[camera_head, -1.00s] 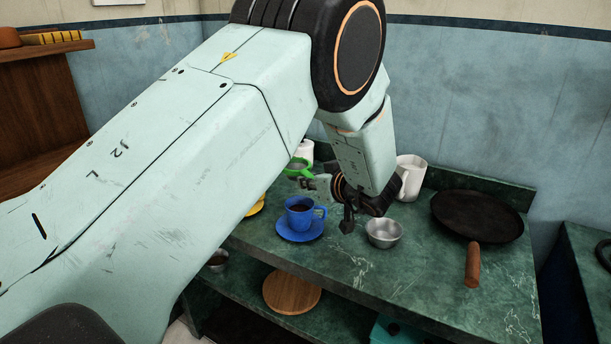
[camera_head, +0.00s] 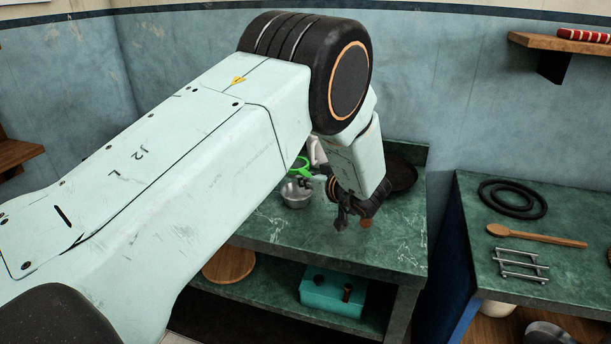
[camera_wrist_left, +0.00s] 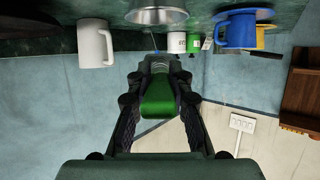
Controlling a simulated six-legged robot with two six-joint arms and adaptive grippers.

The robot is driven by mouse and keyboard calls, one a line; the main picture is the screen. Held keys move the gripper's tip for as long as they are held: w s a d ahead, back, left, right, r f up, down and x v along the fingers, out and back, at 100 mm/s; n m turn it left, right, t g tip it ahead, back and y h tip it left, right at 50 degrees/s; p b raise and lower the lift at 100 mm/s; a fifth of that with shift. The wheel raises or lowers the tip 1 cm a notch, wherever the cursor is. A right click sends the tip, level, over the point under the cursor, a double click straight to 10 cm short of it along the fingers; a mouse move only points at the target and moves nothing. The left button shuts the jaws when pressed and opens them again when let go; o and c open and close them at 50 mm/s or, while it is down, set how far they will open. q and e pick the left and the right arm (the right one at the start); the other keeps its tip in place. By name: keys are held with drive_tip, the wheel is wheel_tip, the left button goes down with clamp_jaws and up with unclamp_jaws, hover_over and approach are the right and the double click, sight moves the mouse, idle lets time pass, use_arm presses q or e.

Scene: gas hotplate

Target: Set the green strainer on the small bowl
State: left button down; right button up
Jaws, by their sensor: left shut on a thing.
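The green strainer (camera_head: 300,165) is held by my left gripper (camera_head: 317,180), which is shut on it. In the wrist view its green handle (camera_wrist_left: 158,98) sits between the fingers; its basket is not clear there. The small metal bowl (camera_head: 297,194) stands on the green marble counter. In the head view the strainer shows just above and behind the bowl, and I cannot tell whether they touch. In the wrist view the bowl (camera_wrist_left: 157,14) is at the top, apart from the fingers. My right gripper is not in view.
A white mug (camera_head: 317,150) stands behind the gripper, and a dark pan (camera_head: 402,176) is to its right. A blue cup (camera_wrist_left: 238,30) stands near the bowl. A teal box (camera_head: 325,291) and a wooden board (camera_head: 228,264) lie on the lower shelf. The counter front right is clear.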

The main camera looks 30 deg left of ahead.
use_arm(q)
drive_tip(key=shift+d, duration=0.3)
drive_tip(key=shift+s+a+f, duration=0.1)
drive_tip(key=shift+a+f, duration=0.1)
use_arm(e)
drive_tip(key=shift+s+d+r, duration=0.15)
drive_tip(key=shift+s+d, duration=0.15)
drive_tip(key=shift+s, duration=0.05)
